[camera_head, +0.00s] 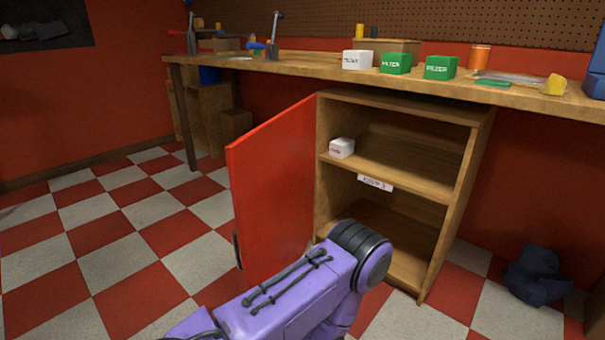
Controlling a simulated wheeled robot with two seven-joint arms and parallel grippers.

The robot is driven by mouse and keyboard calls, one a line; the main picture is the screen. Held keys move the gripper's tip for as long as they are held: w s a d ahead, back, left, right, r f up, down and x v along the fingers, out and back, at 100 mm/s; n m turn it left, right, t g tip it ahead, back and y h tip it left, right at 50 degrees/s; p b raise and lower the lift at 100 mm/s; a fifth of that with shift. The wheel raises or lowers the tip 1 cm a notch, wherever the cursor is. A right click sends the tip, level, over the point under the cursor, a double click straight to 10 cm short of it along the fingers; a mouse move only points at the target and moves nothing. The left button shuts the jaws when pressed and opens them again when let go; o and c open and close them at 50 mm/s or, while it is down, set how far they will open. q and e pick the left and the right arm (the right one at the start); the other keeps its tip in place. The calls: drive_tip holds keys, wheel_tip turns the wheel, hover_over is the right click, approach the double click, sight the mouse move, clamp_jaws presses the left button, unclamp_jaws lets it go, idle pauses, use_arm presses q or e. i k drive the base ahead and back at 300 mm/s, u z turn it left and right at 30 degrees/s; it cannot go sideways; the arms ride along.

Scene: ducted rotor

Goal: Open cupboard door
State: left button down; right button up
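The red cupboard door (275,185) stands wide open, swung out to the left of the wooden cupboard (458,205). Its dark handle (237,250) is on the door's free edge, low at the left. The cupboard's inside is exposed, with a shelf across the middle. A purple link of one of my arms crosses the bottom of the view in front of the door's lower part and the cupboard's lower left. Neither gripper shows, and I cannot tell whether anything of mine touches the door.
A small white box (342,148) sits on the cupboard shelf. The workbench (290,68) above carries white and green boxes, an orange jar (479,57) and tools. A dark crumpled bundle (537,275) lies on the floor at the right. The checkered floor (110,220) to the left is clear.

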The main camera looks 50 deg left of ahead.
sight(271, 168)
drive_tip(key=i, duration=0.9)
drive_tip(key=u, duration=1.7)
